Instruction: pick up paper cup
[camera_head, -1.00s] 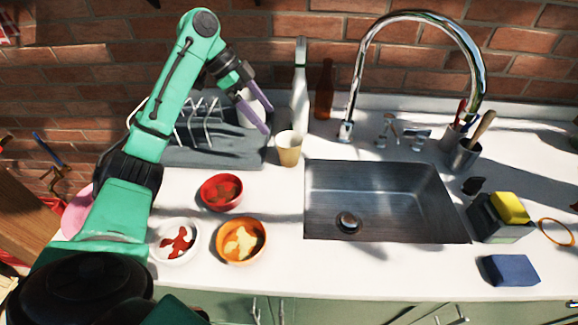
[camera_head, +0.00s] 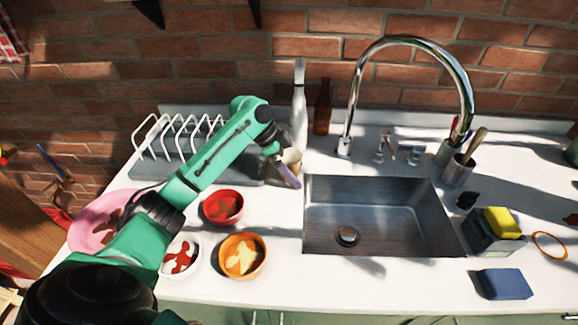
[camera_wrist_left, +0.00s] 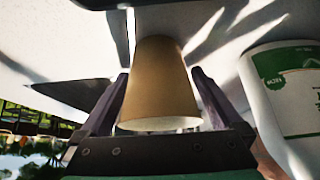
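The tan paper cup (camera_head: 292,158) stands on the white counter left of the sink, partly hidden behind my left gripper (camera_head: 288,172) in the head view. In the left wrist view the cup (camera_wrist_left: 160,88) is between the two purple fingers of my left gripper (camera_wrist_left: 160,73). The fingers are spread, one on each side of the cup, with a small gap visible near the tips. My right gripper is not in view.
A white bottle (camera_head: 299,110) and a brown bottle (camera_head: 322,106) stand just behind the cup. The dish rack (camera_head: 150,170) is to its left, the sink (camera_head: 380,195) to its right. Red (camera_head: 222,207) and orange (camera_head: 242,256) bowls are in front.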

